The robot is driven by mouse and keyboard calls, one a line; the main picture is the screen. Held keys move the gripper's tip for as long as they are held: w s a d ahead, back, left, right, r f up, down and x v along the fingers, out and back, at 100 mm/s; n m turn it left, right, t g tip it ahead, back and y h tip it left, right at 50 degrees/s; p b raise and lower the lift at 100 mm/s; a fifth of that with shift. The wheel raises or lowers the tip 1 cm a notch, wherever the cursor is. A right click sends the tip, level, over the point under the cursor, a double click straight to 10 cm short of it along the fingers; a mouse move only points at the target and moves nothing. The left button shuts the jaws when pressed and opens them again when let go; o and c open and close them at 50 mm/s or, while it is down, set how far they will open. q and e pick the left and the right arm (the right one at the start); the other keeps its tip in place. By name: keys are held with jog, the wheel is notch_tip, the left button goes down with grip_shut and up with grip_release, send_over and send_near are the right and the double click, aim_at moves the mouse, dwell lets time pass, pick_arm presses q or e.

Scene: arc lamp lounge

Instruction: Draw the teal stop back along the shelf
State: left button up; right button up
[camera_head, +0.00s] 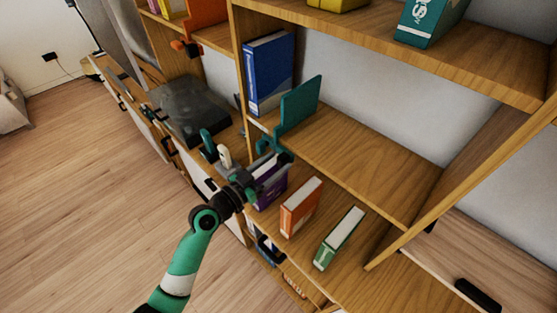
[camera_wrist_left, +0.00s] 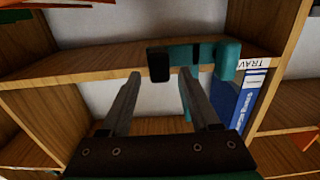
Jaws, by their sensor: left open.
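The teal stop (camera_head: 300,102) stands upright on the middle shelf, a flat plate to the right of a blue book (camera_head: 268,75). A teal arm of the stop reaches out past the shelf's front edge. In the left wrist view, the stop (camera_wrist_left: 222,62) shows as a teal bar with a black end. My left gripper (camera_head: 267,161) is just in front of and below that shelf edge. In the left wrist view, its open fingers (camera_wrist_left: 158,85) point toward the bar's black end, with nothing held between them. Contact cannot be told. My right gripper is not in view.
The middle shelf (camera_head: 370,150) is bare to the right of the stop. Below it stand a purple book (camera_head: 271,190), an orange book (camera_head: 300,207) and a green book (camera_head: 339,238). A dark turntable-like box (camera_head: 190,108) sits at left. An upright divider bounds the right.

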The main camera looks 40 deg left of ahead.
pick_arm(q)
jog(key=shift+w, duration=0.8)
grip_shut()
dwell(0.9)
